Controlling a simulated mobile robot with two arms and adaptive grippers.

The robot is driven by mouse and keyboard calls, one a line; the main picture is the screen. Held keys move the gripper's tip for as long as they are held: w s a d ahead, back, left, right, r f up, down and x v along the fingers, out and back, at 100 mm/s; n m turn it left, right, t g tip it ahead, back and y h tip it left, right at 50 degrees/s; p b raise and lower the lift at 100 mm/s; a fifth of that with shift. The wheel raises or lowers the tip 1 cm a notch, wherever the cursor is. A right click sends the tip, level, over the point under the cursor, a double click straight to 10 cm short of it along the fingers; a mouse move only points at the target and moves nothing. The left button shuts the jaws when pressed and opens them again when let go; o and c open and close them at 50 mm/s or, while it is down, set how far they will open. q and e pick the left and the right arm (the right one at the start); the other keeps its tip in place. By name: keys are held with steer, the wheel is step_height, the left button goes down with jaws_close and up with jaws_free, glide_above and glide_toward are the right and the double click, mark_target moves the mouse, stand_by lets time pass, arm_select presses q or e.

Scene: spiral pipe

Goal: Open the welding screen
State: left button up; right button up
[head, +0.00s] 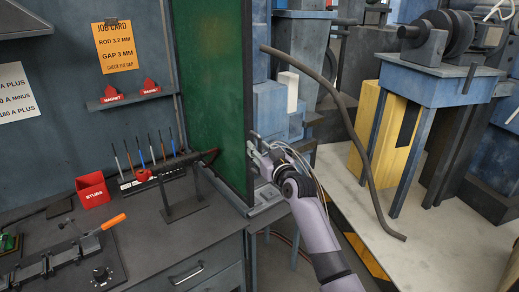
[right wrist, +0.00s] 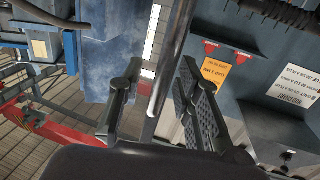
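The welding screen (head: 212,85) is a dark green panel in a dark frame. It stands upright at the right end of the workbench in the head view. My right gripper (head: 256,148) is at the screen's right edge, low on the frame. In the right wrist view my right gripper (right wrist: 158,95) has its two fingers apart, with a grey upright bar (right wrist: 174,50) between them. The bar looks like the screen's frame edge. Gaps show beside it, so the fingers do not look closed on it. My left gripper is not in view.
The bench (head: 150,250) holds a red stubs box (head: 93,190), a rod rack (head: 155,175), a dark stand (head: 182,205) and an orange-handled tool (head: 112,222). A curved dark pipe (head: 350,125) and a blue machine stand (head: 430,85) are to the right of my arm.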

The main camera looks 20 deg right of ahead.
steer(key=shift+c, duration=0.2)
jaws_close()
stand_by(0.6)
